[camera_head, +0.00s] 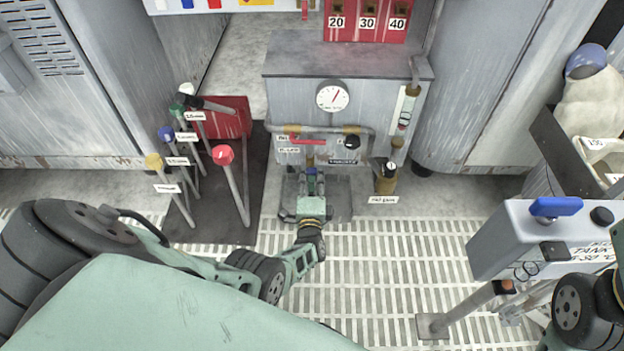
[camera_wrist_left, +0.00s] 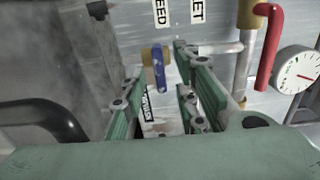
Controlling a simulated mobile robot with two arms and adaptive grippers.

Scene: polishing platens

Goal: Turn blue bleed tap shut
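The blue bleed tap (camera_wrist_left: 158,70) shows in the left wrist view as a blue handle on a brass body, below a partly cut-off label ending in "EED". My left gripper (camera_wrist_left: 157,80) is open, with one green finger on each side of the tap. Gaps show between the handle and the fingers, and I see no clear contact. In the head view, my left gripper (camera_head: 311,183) is low in front of the grey cabinet (camera_head: 345,92) and largely hides the tap. My right gripper is out of view; only part of that arm shows at lower right.
A red lever (camera_head: 307,140) and a round gauge (camera_head: 332,96) are on the cabinet above my gripper. A brass valve (camera_head: 386,178) stands to the right. Several levers with coloured knobs stand left. A grey box with a blue handle (camera_head: 556,207) is at right. The floor grating (camera_head: 390,260) is mostly clear.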

